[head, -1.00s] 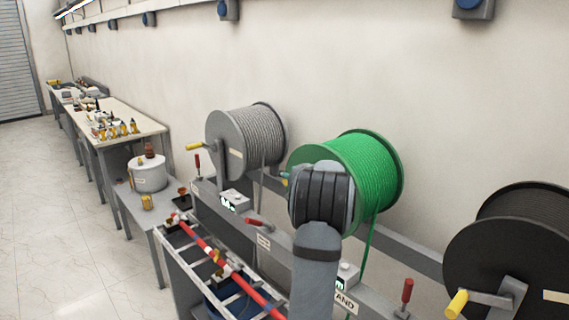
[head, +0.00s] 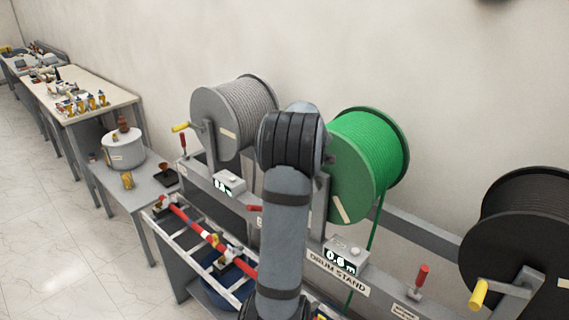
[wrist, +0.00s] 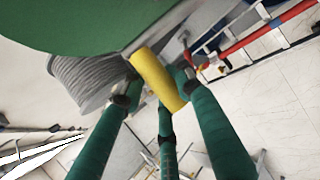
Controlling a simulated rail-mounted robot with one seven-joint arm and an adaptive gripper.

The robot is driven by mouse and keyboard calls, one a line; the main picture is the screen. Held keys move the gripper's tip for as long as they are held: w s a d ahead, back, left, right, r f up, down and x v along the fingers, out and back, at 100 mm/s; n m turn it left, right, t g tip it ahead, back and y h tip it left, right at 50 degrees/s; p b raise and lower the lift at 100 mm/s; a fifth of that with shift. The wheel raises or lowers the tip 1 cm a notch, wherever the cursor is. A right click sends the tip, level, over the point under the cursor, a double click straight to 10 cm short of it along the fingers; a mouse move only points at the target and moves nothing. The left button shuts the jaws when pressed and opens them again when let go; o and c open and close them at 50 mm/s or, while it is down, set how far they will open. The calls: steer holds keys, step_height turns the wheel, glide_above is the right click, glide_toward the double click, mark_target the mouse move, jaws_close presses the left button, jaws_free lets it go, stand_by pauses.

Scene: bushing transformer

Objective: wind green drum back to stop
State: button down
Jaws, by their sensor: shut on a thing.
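The green drum (head: 363,152), wound with green rope, sits on the drum stand (head: 392,292) right of my arm in the head view. Its face fills the top of the wrist view (wrist: 110,22). A green strand hangs from it behind a counter box (head: 345,257), which seems to read 0.6 m. In the wrist view my gripper (wrist: 160,84) is shut around the drum's yellow crank handle (wrist: 157,80), with dark green fingers on both sides of it. In the head view my arm hides the gripper and the handle.
A grey drum (head: 230,115) stands left and a black drum (head: 530,235) right on the same stand. Red levers (head: 419,279) rise from the stand. A bench (head: 85,90) stands farther left.

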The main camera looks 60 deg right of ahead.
steer(key=shift+a+f, duration=0.15)
steer(key=shift+f, duration=0.25)
steer(key=c, duration=1.7)
jaws_free()
steer(key=o, duration=0.4)
steer(key=shift+r, duration=0.15)
steer(key=shift+s+a+r, duration=0.1)
steer(key=shift+s+r, duration=0.05)
steer(key=shift+r, duration=0.35)
steer(key=v, duration=1.1)
steer(key=shift+c, duration=0.2)
